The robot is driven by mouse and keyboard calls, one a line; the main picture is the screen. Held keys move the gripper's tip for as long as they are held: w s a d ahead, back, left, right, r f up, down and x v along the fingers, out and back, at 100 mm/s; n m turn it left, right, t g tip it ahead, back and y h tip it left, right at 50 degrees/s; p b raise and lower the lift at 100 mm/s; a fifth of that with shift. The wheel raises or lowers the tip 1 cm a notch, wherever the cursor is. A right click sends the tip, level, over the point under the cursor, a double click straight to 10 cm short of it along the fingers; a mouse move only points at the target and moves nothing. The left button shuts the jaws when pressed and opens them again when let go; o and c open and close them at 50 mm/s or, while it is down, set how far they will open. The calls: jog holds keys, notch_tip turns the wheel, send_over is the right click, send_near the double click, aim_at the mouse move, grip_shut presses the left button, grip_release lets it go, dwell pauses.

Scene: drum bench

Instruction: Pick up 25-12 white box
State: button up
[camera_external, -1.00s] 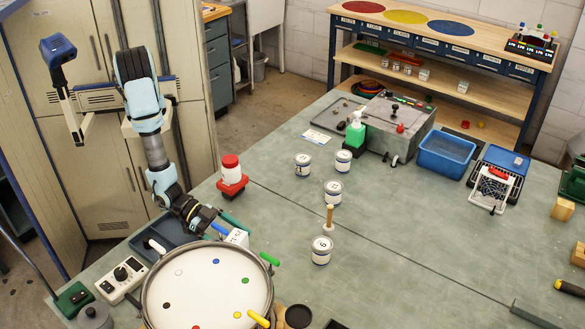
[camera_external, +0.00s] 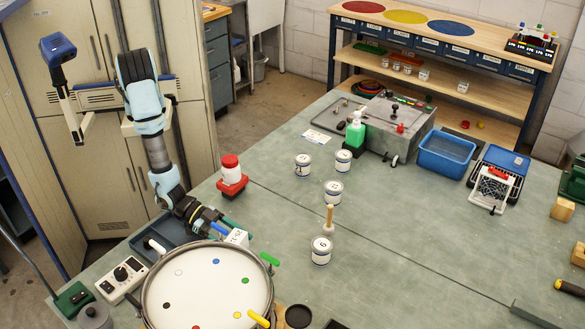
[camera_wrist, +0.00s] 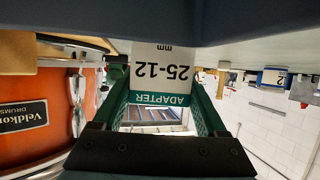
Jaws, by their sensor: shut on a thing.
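The 25-12 white box (camera_external: 237,237) is between the fingers of my gripper (camera_external: 232,229), just behind the drum's far rim. In the wrist view the white box (camera_wrist: 163,72) shows upside-down print "25-12 mm" and a green band reading "ADAPTER". The green fingers of my gripper (camera_wrist: 163,110) stand on both sides of it, shut on it. Whether the box is clear of the bench cannot be told for sure.
The drum (camera_external: 208,290) with coloured dots stands close in front. Several numbered cans, one here (camera_external: 321,251), stand to the right. The bench's right middle (camera_external: 420,240) is clear.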

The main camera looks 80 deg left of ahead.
jog(key=shift+c, duration=0.9)
jog(key=shift+r, duration=0.15)
